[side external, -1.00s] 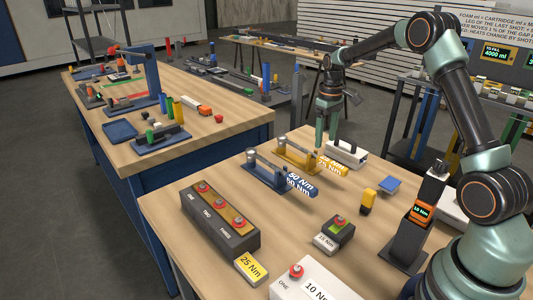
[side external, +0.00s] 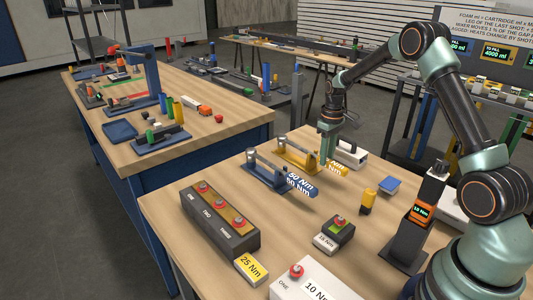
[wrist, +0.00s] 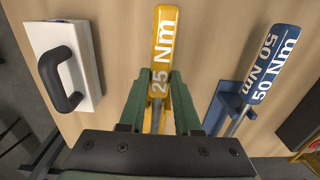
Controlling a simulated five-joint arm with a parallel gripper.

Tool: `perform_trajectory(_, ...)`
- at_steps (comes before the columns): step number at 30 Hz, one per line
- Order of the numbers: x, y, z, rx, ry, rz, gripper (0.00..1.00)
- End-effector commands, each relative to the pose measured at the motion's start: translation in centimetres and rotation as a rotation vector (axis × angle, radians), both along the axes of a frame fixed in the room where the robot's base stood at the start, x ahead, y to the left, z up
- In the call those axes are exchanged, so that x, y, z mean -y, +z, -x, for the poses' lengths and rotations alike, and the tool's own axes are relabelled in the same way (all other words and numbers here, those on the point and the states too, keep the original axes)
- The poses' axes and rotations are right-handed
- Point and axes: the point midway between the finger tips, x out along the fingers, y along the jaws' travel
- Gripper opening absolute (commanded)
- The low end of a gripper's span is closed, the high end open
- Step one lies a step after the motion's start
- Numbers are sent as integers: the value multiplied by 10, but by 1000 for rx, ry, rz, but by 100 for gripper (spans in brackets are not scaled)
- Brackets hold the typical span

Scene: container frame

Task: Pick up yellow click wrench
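The yellow click wrench (side external: 297,158) lies on its yellow stand on the wooden bench, its thick handle marked 25 Nm. In the wrist view its handle (wrist: 164,45) runs up the middle. My gripper (side external: 327,158) is down at this handle and partly hides it in the side view. In the wrist view the two green fingers of my gripper (wrist: 161,78) are apart, one on each side of the handle near its lower end. A thin gap seems to remain; contact is not clear. The blue 50 Nm wrench (side external: 297,184) lies parallel in front, also in the wrist view (wrist: 272,65).
A white block with a dark handle (side external: 351,153) stands close behind the yellow handle; it is left in the wrist view (wrist: 90,60).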

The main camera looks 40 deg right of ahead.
Motion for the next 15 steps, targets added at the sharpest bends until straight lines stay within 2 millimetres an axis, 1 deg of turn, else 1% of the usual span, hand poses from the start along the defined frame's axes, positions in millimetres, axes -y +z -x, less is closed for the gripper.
perform_trajectory(1, 0, 0, 0, 0, 0, 0, 6)
perform_trajectory(2, 0, 0, 0, 0, 0, 0, 0)
perform_trajectory(15, 0, 1, 0, 1, 0, 0, 0)
